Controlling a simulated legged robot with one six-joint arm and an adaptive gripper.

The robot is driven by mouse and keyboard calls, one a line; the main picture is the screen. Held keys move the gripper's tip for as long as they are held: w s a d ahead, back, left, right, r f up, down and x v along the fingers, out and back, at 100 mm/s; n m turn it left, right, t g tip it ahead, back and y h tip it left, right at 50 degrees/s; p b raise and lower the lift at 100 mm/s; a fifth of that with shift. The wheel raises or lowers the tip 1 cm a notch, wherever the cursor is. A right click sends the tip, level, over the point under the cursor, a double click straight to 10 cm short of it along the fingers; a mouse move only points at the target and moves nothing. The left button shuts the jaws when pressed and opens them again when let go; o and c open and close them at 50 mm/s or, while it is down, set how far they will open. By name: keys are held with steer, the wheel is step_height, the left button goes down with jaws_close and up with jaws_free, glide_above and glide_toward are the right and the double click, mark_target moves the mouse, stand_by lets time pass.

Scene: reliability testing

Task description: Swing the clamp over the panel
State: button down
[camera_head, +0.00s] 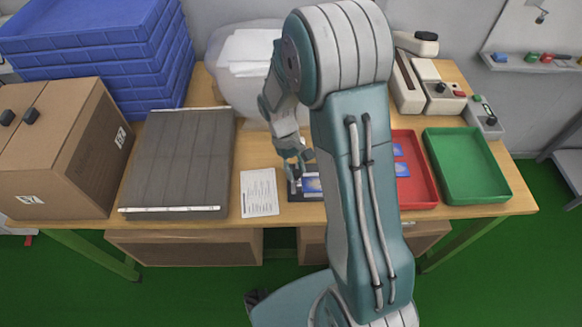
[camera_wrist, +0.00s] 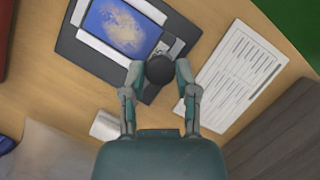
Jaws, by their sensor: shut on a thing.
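The panel (camera_wrist: 122,27), blue with a tan blotch, lies in a dark fixture (camera_wrist: 75,47) with pale strips along two sides. It also shows in the head view (camera_head: 312,185), partly behind my arm. My gripper (camera_wrist: 159,69) is shut on the round black knob (camera_wrist: 160,72) of the clamp at the fixture's corner. A small grey metal part of the clamp (camera_wrist: 176,47) shows beside the knob, off the panel's face. In the head view my gripper (camera_head: 294,163) is low over the fixture.
A printed sheet (camera_head: 259,192) lies left of the fixture. A red tray (camera_head: 424,190) with blue items and an empty green tray (camera_head: 490,175) stand at right. A grey slab (camera_head: 178,160), a cardboard box (camera_head: 70,150) and stacked blue crates (camera_head: 120,60) fill the left.

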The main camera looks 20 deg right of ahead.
steer(key=shift+s+d+f+n+h, duration=0.1)
steer(key=shift+d+n+h, duration=0.1)
steer(key=shift+n, duration=0.25)
steer(key=shift+s+d+n+h, duration=0.1)
steer(key=shift+d+n, duration=0.05)
steer(key=shift+n, duration=0.3)
steer(key=shift+c, duration=1.9)
jaws_free()
steer(key=v, duration=1.2)
steer(key=shift+s, duration=0.1)
